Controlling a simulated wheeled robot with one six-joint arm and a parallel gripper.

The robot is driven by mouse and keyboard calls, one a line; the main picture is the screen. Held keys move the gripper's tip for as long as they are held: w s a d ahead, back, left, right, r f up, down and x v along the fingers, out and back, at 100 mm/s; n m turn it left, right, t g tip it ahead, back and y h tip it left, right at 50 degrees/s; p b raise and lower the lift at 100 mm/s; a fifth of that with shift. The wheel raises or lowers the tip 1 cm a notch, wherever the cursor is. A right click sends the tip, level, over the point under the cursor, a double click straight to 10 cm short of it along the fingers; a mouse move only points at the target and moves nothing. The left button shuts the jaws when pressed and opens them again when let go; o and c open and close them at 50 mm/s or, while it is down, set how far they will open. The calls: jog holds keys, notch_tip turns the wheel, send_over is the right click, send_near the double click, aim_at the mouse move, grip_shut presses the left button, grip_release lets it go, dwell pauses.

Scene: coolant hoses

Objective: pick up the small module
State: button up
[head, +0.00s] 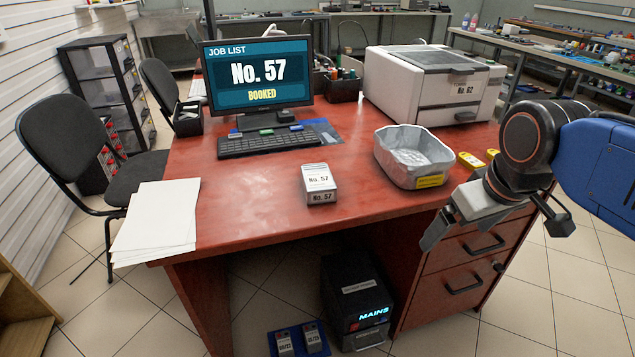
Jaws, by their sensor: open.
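A small white and grey module (319,184) labelled "No. 57" lies on the red desk near its front middle. Two smaller grey modules, one on the left (285,341) and one on the right (314,337), sit on a blue tray (273,350) on the floor; their labels are too small to read surely. My gripper (436,232) is open and empty at the desk's front right, right of the "No. 57" module and apart from it. Its far finger is partly hidden.
A clear-lined grey bin (412,157) with a yellow label stands right of the module. A keyboard (265,143), a monitor (258,77) reading "No. 57 BOOKED" and a printer-like machine (432,84) stand behind. Papers (158,222) overhang the left edge. A black "MAINS" box (354,304) is below.

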jog(key=w+a+r+n+g, duration=0.2)
jog(key=w+a+r+n, duration=0.7)
jog(key=w+a+r, duration=0.25)
notch_tip(320, 180, up, 5)
jog(key=n+g, duration=0.2)
jog(key=n, duration=0.6)
send_over(317, 174)
jog(key=f, duration=1.1)
jog(key=shift+w+d+f, duration=0.1)
jog(key=shift+d+f, duration=0.1)
jog(key=shift+a+f, duration=0.2)
jog(key=shift+f, duration=2.45)
jog(key=shift+r, duration=0.1)
jog(key=c, duration=1.1)
